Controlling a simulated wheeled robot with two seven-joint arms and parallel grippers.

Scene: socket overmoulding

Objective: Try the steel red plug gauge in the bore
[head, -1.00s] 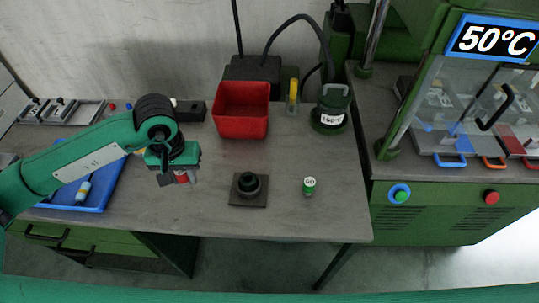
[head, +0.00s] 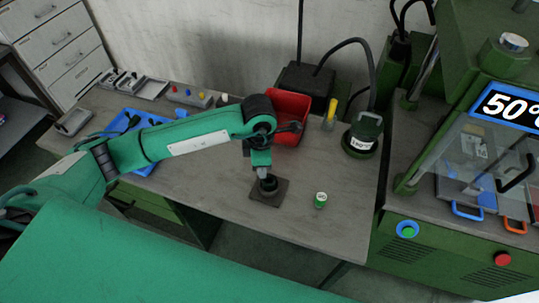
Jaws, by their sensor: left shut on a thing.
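My left gripper (head: 262,171) points down just above the dark round socket (head: 268,184), which stands on a square dark base plate (head: 271,197) on the bench. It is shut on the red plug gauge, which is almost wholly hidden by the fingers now. I cannot tell whether the gauge's tip is inside the bore or only over it. A green-and-white plug gauge (head: 320,200) stands upright on the bench to the right of the base plate. My right gripper is not in view.
A red bin (head: 291,134) stands behind my left gripper. A green pot with a white label (head: 362,135) is at the back right. A blue tray (head: 146,168) lies behind my left arm. A green press (head: 440,235) stands right. The bench front is clear.

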